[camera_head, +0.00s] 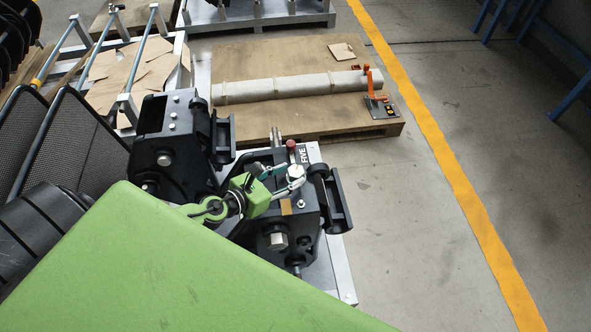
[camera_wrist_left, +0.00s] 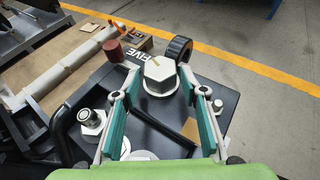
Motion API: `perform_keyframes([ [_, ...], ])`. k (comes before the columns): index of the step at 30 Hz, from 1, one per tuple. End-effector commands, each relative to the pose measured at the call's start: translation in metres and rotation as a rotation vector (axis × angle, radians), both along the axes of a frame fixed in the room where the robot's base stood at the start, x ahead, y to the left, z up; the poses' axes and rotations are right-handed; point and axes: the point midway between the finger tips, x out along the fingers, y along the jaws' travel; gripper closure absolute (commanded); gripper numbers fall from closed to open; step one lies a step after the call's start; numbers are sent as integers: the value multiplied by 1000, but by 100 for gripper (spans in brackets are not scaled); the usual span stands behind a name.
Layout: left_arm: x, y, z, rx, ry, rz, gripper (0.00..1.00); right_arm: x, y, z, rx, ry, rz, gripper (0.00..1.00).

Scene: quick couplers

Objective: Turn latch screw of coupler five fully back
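Coupler five (camera_head: 318,217) is a black block on a light metal plate, with a "FIVE" label (camera_head: 304,154) at its far edge. The label also shows in the left wrist view (camera_wrist_left: 131,52). The latch screw, a large silver hex head (camera_wrist_left: 160,74), stands on its top face. My left gripper (camera_head: 286,178) is over the coupler. In the left wrist view, its teal-padded fingers (camera_wrist_left: 161,82) are open, one on each side of the hex head, with a small gap visible on both sides. Contact cannot be told. My right gripper is not in view.
A red knob (camera_head: 291,145) stands beside the label. Another black coupler (camera_head: 172,140) is to the left. A pallet (camera_head: 245,120) with a grey cylinder (camera_head: 285,87) and an orange-handled tool (camera_head: 373,92) lies behind. The floor to the right is clear, with a yellow line (camera_head: 440,145).

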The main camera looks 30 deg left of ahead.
Motion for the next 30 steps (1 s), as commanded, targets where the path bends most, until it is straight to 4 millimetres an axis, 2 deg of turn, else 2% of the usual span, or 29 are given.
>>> perform_keyframes([
  [3,16,-5,-5,-1,-2,0,61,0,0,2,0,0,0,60],
  [9,30,-10,-12,0,-1,0,61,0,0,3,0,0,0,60],
  [19,31,-11,-14,0,0,-1,61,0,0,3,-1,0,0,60],
  [22,31,-10,-14,0,0,-1,87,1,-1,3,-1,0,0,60],
  [23,31,-10,-14,0,0,-1,90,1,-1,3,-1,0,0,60],
  [30,31,-11,-12,-1,0,8,90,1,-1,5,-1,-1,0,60],
])
